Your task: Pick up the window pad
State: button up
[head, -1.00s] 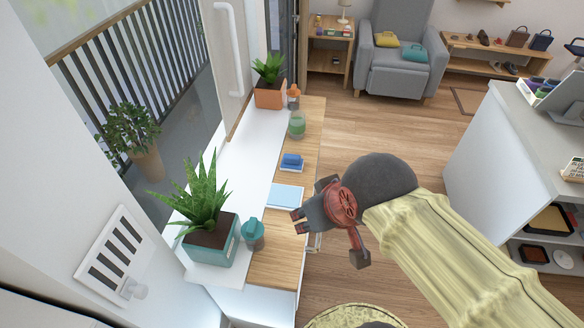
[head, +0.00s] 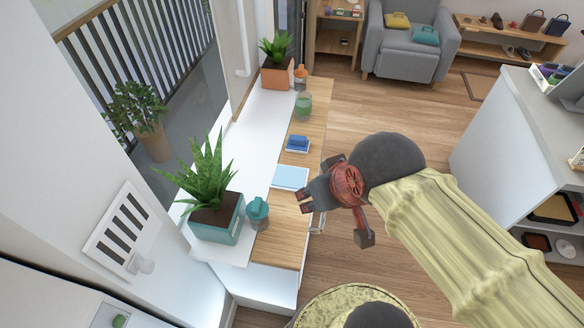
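A small dark-blue block-like pad (head: 297,141) lies on a pale base on the wooden strip of the window counter. A flat light-blue, book-like item (head: 290,178) lies nearer on the same strip. I cannot tell for certain which is the window pad; the dark-blue one looks more like a pad. My gripper (head: 306,202) points left at the counter's right edge, just nearer than the light-blue item. Its two dark fingers are apart with nothing between them. It appears apart from both blue items.
A teal-lidded jar (head: 257,213) and a potted aloe (head: 215,218) stand on the near counter. A green jar (head: 303,106), an orange-topped bottle (head: 300,78) and another potted plant (head: 276,73) stand farther along. A white cabinet (head: 500,150) is at right, with open floor (head: 400,110) between.

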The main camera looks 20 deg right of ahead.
aim_at(297, 144)
jog(key=l, duration=1.45)
jog(key=i+l+u, duration=0.1)
jog(key=i+l, duration=0.25)
jog(key=l, duration=0.15)
jog(key=i+l+u, duration=0.1)
jog(key=i+l, duration=0.25)
jog(key=l, duration=0.15)
jog(key=i+j, duration=0.15)
jog(key=i, duration=0.45)
